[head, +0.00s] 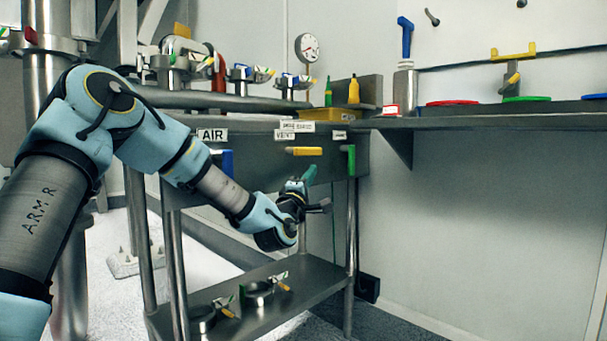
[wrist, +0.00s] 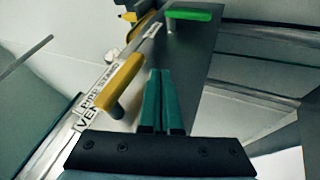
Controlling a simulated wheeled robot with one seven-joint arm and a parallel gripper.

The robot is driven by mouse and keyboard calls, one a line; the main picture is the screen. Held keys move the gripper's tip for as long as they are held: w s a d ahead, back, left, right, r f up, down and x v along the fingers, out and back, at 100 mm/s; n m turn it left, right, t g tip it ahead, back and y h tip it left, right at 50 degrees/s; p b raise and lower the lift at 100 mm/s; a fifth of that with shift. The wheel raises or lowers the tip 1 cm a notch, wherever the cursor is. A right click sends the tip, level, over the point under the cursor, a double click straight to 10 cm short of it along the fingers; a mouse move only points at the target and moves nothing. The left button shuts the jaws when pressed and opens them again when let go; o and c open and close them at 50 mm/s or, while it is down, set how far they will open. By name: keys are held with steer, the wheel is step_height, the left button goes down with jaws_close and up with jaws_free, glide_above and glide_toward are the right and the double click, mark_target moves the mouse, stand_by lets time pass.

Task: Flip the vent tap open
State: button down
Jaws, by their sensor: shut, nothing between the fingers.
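The yellow tap handle (head: 304,151) lies level along the front of the steel bench, just below the VENT label (head: 284,134). In the wrist view the yellow handle (wrist: 125,84) is left of my fingers, beside the VENT label (wrist: 88,118). My gripper (head: 309,173) is below the yellow handle in the head view, teal fingers pointing up. In the wrist view my gripper (wrist: 161,72) has its fingers together and empty. A gap shows between the fingers and the handle; contact is not visible.
A blue handle (head: 227,163) hangs down under the AIR label (head: 212,135) to the left. A green handle (head: 351,160) hangs down to the right and also shows in the wrist view (wrist: 193,14).

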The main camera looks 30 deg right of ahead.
steer(key=f+p+v, duration=0.1)
steer(key=p+v, duration=0.1)
steer(key=v, duration=0.8)
steer(key=shift+f, duration=0.55)
steer(key=shift+d, duration=0.1)
